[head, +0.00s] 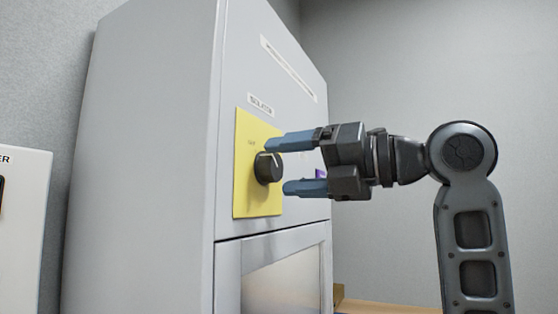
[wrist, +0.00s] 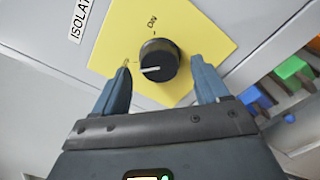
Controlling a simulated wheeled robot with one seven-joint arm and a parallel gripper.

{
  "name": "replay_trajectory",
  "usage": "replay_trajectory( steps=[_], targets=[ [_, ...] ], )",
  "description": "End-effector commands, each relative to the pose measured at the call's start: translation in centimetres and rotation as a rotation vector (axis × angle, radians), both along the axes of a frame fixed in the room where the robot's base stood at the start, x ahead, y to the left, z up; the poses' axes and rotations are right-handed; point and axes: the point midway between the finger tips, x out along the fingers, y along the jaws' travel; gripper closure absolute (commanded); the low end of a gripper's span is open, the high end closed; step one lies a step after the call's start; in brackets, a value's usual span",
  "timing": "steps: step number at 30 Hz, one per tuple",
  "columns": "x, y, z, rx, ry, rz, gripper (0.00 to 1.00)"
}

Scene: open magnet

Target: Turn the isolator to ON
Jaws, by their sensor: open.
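The isolator is a black round knob (head: 268,167) on a yellow plate (head: 243,190) on the front of a grey cabinet. In the wrist view the knob (wrist: 158,60) has a white pointer line aimed left, toward a mark partly hidden by my left finger. The "ON" label (wrist: 151,21) sits on the plate above the knob, a quarter turn from the pointer. My gripper (head: 283,164) is open in front of the knob, with one blue finger above it and one below. In the wrist view the fingers (wrist: 163,80) stand on either side of the knob, apart from it.
The grey cabinet (head: 150,130) has a label strip above the plate and a framed lower panel (head: 285,285). A white box (head: 20,220) is on the far left.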

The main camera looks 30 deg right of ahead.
Motion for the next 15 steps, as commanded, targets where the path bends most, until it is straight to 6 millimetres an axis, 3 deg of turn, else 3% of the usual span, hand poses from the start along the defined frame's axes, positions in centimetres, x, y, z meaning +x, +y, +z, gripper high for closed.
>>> replay_trajectory(
  steps=[6,15],
  targets=[
    [1.5,1.2,0.1,0.001,0.001,0.001,0.26],
    [1.7,1.2,-0.1,0.001,0.000,-0.001,0.26]
  ],
)
